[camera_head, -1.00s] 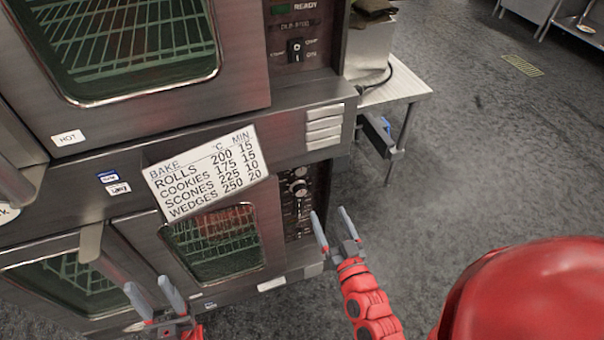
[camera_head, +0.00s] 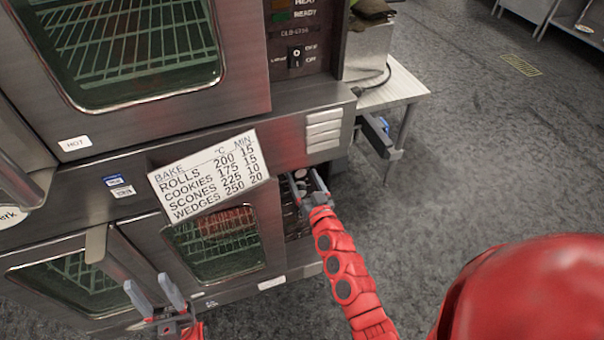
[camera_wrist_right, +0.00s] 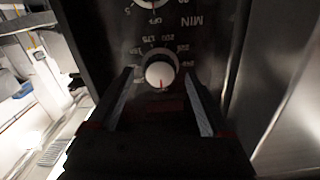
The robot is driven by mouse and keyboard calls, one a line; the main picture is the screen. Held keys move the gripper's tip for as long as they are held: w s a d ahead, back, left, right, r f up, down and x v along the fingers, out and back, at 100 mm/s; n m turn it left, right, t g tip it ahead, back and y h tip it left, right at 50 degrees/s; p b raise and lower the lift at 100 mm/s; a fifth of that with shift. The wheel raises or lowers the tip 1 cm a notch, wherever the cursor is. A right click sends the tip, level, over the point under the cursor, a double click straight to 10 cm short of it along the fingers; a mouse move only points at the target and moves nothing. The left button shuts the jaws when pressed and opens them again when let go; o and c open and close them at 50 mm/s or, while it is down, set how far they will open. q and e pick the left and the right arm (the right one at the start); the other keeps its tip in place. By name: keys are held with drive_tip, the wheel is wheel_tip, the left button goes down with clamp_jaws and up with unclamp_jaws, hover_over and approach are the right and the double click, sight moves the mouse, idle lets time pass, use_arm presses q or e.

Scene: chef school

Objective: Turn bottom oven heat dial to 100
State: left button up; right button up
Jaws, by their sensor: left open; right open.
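The bottom oven's heat dial (camera_wrist_right: 160,75) shows in the right wrist view as a round white knob with a red pointer mark. Numbers such as 175 and 200 appear upside down around it. My right gripper (camera_wrist_right: 160,100) is open, its fingers on either side just short of the knob; I cannot tell whether they touch it. In the head view my right gripper (camera_head: 306,184) is at the bottom oven's control panel (camera_head: 297,222) and hides most of it. My left gripper (camera_head: 153,296) is open and empty in front of the bottom oven doors (camera_head: 215,245).
A second dial marked MIN (camera_wrist_right: 150,5) sits beside the heat dial, partly cut off. A bake chart (camera_head: 208,175) hangs on the oven front. The top oven (camera_head: 135,115) is above. A small table (camera_head: 395,92) stands to the right; open floor (camera_head: 470,170) lies beyond.

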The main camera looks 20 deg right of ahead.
drive_tip(key=shift+w+r, duration=0.1)
drive_tip(key=shift+w, duration=0.65)
clamp_jaws()
